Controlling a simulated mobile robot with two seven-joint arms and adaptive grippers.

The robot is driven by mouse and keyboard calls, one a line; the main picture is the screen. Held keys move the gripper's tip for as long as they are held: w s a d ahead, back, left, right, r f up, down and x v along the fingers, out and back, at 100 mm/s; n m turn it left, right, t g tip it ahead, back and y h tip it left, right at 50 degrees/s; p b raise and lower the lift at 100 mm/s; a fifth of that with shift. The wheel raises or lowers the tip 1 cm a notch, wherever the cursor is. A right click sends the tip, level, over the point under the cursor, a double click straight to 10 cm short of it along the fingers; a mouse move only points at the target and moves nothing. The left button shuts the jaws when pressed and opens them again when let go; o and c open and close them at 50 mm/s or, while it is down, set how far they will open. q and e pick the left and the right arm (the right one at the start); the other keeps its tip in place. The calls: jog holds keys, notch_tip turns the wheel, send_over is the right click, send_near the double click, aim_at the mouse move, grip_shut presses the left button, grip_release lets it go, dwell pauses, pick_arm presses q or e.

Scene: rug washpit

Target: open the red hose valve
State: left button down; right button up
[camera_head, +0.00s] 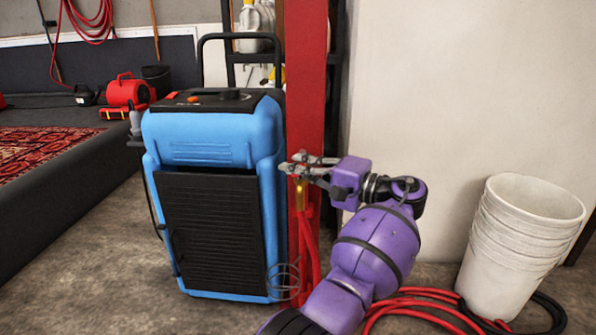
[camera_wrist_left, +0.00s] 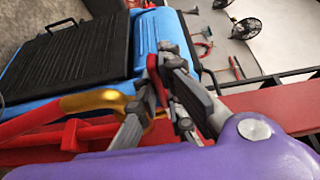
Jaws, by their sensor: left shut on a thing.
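The hose valve has a brass body (camera_head: 299,196) on the front of the red post, with red hoses hanging below it. In the left wrist view the brass body (camera_wrist_left: 97,102) lies left of the fingers, with the red valve lever (camera_wrist_left: 158,84) between them. My left gripper (camera_head: 296,164) reaches the post just above the brass body and is shut on the red lever, which the fingers partly hide. The lever's exact angle is hard to tell. My right gripper is in neither view.
A blue machine (camera_head: 212,135) stands close left of the red post (camera_head: 306,75). Stacked white buckets (camera_head: 520,240) stand at the right, beside red hose coils (camera_head: 425,300) on the floor. A patterned rug (camera_head: 40,148) lies on a raised dark platform at left.

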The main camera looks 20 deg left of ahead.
pick_arm(q)
jog(key=c, duration=1.9)
grip_release()
jog(key=shift+o, duration=0.2)
jog(key=v, duration=1.2)
